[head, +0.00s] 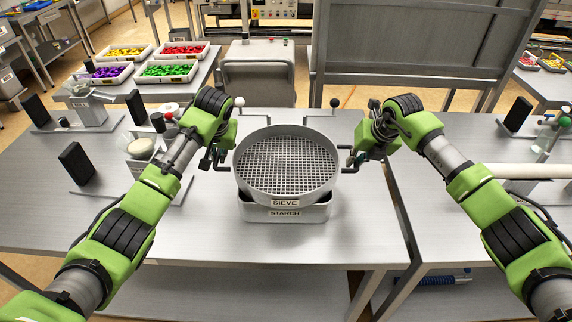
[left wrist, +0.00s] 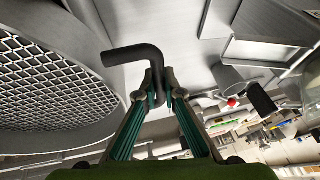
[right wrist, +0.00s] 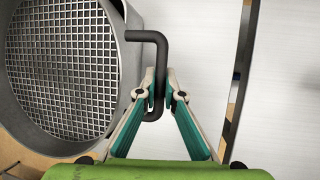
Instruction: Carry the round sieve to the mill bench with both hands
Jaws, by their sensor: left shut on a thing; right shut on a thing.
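The round sieve (head: 285,162), a grey ring with a mesh floor and a SIEVE label, is directly above a metal tray labelled STARCH (head: 285,214) on the grey bench. I cannot tell whether it touches the tray. My left gripper (head: 218,158) is shut on the sieve's left handle, a black bent bar (left wrist: 130,54) in the left wrist view. My right gripper (head: 352,160) is shut on the right handle, a similar black bar (right wrist: 151,37) in the right wrist view. No label marks which bench is the mill bench.
A second grey bench (head: 445,215) stands at the right, beyond a narrow gap. Black upright blocks and small apparatus (head: 92,112) stand on the left of the near bench. Trays of coloured pieces (head: 168,71) are behind. A large grey panel (head: 410,42) stands at the back.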

